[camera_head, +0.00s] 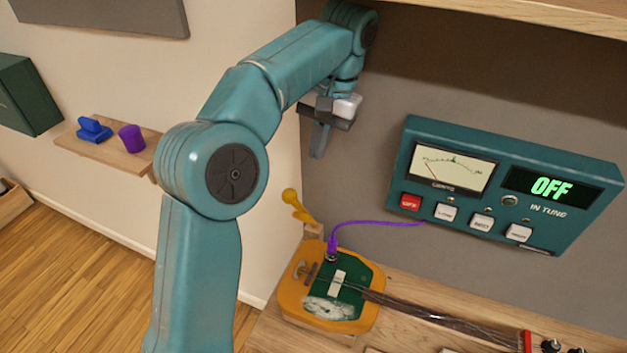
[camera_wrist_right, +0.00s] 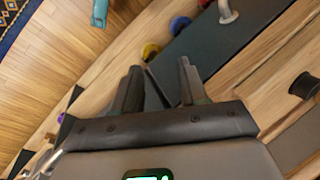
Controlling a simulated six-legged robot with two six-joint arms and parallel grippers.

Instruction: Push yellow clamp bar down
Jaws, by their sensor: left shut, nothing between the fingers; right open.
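A yellow bar with a rounded knob end (camera_head: 297,205) sticks up at a tilt beside a small wooden block at the bench's left end, in the head view. I take it to be the clamp bar; its lower end is hard to make out. My left gripper (camera_head: 318,152) is shut and empty, pointing down in front of the grey wall. In the picture it is above the yellow bar, apart from it. My right gripper (camera_wrist_right: 160,76) shows in the right wrist view, open with nothing between its fingers. The yellow bar is not recognisable there.
An orange and green stringed instrument (camera_head: 376,318) lies on the bench just below the bar, with a purple cable (camera_head: 375,223) plugged in. A teal tuner box (camera_head: 450,133) reading OFF hangs on the wall. A small shelf (camera_head: 108,152) holds blue and purple items.

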